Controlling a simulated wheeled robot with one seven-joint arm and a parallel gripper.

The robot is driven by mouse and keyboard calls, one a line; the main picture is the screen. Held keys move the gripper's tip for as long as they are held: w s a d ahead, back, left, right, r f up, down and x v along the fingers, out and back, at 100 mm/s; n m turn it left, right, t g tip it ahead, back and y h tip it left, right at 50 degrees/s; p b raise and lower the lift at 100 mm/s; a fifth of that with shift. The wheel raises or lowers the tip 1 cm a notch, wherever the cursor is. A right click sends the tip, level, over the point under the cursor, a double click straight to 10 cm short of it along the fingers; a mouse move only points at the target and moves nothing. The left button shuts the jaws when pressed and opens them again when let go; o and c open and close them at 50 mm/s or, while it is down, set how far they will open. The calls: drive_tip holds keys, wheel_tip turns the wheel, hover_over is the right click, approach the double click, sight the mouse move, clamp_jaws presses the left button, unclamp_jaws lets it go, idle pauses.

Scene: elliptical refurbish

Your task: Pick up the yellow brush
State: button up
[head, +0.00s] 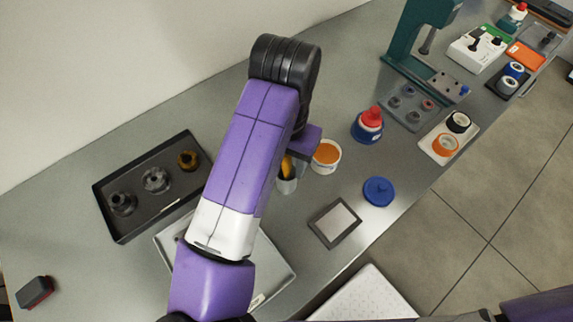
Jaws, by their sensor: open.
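The yellow brush (287,167) shows as a small yellow-orange upright piece just right of my forearm, in or behind a small grey cup (287,184). Much of it is hidden by my arm. My gripper (291,160) points down at the brush, below the purple wrist part. It is open, but its fingers are mostly hidden. I cannot tell whether they touch the brush or stand around it.
A white tub with orange contents (327,156) stands close right of my gripper. A blue jar with a red top (369,125), a blue lid (378,191) and a framed plate (335,223) lie further right. A black tray (125,233) with metal parts is left.

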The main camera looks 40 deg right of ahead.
clamp_jaws()
idle(0.4)
wheel_tip(320, 180, up, 20)
drive_tip(key=p, duration=0.1)
idle(0.4)
